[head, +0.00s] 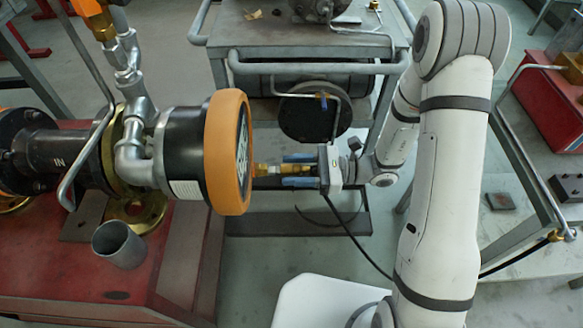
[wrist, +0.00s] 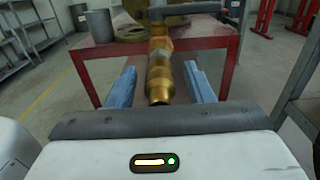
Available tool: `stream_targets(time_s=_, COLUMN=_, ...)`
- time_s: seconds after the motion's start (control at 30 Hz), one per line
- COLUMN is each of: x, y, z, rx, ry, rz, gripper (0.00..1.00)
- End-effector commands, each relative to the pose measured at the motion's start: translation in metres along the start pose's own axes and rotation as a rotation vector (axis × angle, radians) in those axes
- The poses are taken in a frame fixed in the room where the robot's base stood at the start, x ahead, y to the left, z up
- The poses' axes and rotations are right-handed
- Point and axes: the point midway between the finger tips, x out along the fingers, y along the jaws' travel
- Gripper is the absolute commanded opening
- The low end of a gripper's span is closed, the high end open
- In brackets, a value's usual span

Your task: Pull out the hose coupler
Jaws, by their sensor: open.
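The brass hose coupler (head: 266,169) sticks out sideways just right of the big orange-rimmed black disc (head: 229,150) in the head view. In the wrist view the coupler (wrist: 159,78) is a stepped brass cylinder with its round end towards me. My gripper (head: 286,170) comes from the right with its blue fingers level with the coupler. In the wrist view my gripper (wrist: 160,88) is open, one finger on each side of the coupler's near end. Gaps show between both fingers and the brass. The coupler's far end is hidden behind the orange rim in the head view.
A red bench (head: 110,270) carries the pipework and a grey cup (head: 119,245). A grey cart (head: 300,40) stands behind my gripper, with a dark round flange (head: 315,115) below its top. A black hose (head: 355,240) hangs below my gripper. A red cabinet (head: 545,110) stands right.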

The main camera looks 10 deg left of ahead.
Motion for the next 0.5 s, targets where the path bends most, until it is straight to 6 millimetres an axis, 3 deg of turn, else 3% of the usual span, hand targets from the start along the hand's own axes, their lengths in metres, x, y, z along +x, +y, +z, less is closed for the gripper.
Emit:
stream_targets(time_s=0.37, x=-0.0001, y=0.0000, z=0.0000, rx=0.000, ry=0.000, rz=0.000, gripper=0.47)
stream_targets(time_s=0.5, x=-0.0001, y=0.0000, z=0.0000, rx=0.000, ry=0.000, rz=0.000, gripper=0.37)
